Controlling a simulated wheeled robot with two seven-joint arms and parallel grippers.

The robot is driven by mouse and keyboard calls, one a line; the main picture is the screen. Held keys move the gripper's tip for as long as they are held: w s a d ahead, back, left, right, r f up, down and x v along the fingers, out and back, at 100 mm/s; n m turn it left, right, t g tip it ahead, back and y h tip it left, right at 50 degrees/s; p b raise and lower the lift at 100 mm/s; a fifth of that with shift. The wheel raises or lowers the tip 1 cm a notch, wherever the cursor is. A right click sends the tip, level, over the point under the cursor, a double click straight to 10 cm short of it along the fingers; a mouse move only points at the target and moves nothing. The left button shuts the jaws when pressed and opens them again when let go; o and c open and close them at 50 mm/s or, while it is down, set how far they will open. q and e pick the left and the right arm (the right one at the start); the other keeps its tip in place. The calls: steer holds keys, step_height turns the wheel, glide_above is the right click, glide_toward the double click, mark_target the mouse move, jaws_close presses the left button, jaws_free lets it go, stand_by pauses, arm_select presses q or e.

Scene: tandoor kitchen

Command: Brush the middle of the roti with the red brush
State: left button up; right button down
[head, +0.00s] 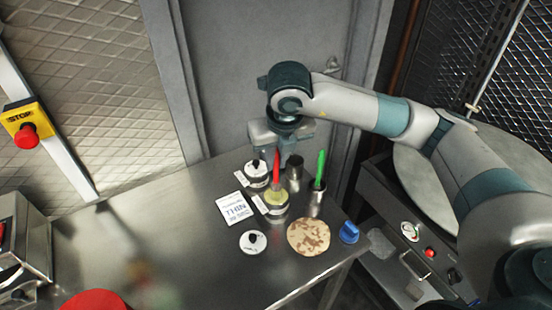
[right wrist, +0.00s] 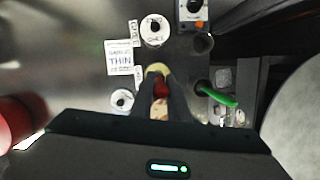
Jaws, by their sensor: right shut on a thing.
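The red brush (head: 276,172) is upright, with its lower end at a pot of yellow contents (head: 275,203). I cannot tell how deep it reaches. My right gripper (head: 284,152) is shut on the red brush's upper part; its fingers also flank the red handle (right wrist: 161,88) in the right wrist view. The roti (head: 309,237), round and tan with brown spots, lies flat near the table's right front edge, apart from the brush. My left gripper is not in view.
A green brush (head: 320,168) stands in a metal cup (head: 315,200) just right of the pot. An empty-looking metal cup (head: 294,172), a white-lidded jar (head: 256,172), a THIN card (head: 234,208), a white lid (head: 253,242) and a blue object (head: 349,233) are close by. The table's left is mostly clear.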

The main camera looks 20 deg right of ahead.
stand_by(0.3)
steer(key=shift+r, duration=0.6)
steer(key=shift+r+p, duration=1.15)
steer(key=shift+r, duration=1.75)
